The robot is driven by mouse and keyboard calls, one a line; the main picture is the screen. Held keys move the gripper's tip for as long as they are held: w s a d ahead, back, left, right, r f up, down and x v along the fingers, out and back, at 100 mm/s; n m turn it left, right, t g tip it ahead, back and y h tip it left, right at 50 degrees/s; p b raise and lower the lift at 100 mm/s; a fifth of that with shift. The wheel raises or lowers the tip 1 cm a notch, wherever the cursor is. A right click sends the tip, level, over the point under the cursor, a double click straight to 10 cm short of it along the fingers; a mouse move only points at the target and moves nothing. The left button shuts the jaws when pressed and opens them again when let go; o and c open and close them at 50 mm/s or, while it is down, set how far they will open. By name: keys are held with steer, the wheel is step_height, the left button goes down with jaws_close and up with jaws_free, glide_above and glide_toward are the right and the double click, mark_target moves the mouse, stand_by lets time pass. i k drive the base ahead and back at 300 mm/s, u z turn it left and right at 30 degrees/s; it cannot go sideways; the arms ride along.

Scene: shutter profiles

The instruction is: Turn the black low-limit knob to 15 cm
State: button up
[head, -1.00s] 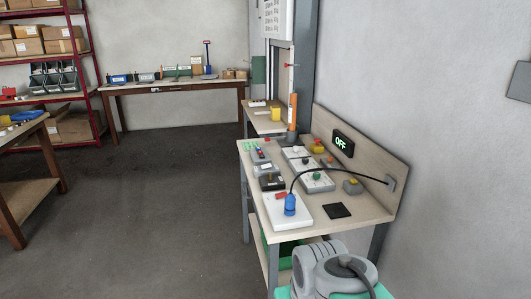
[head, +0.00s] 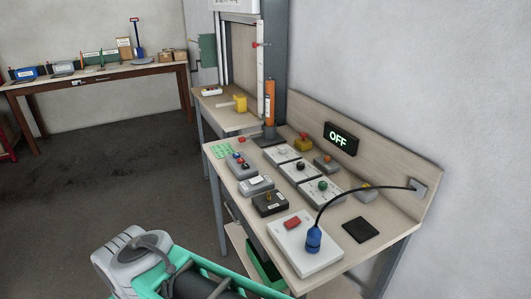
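A small dark knob (head: 300,166) sits on the middle one of a row of white plates on the workbench (head: 225,165). It looks like the black knob, but its scale and pointer are too small to read. Beside it, a green knob (head: 322,185) is on the nearer white plate, and another white plate (head: 283,154) lies farther back. A display (head: 340,139) on the bench's backboard reads OFF in green. Grey and teal parts of my own body show at the lower left, well short of the knobs. My gripper cannot be made out.
A blue plug (head: 313,239) with a black cable stands on a white board (head: 290,246) at the near edge. Open floor lies left of the bench.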

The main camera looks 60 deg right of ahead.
mark_target(300, 165)
steer(key=z, duration=0.3)
steer(key=i, duration=1.1)
steer(key=z, duration=1.25)
steer(key=i, duration=0.75)
steer(key=z, duration=0.65)
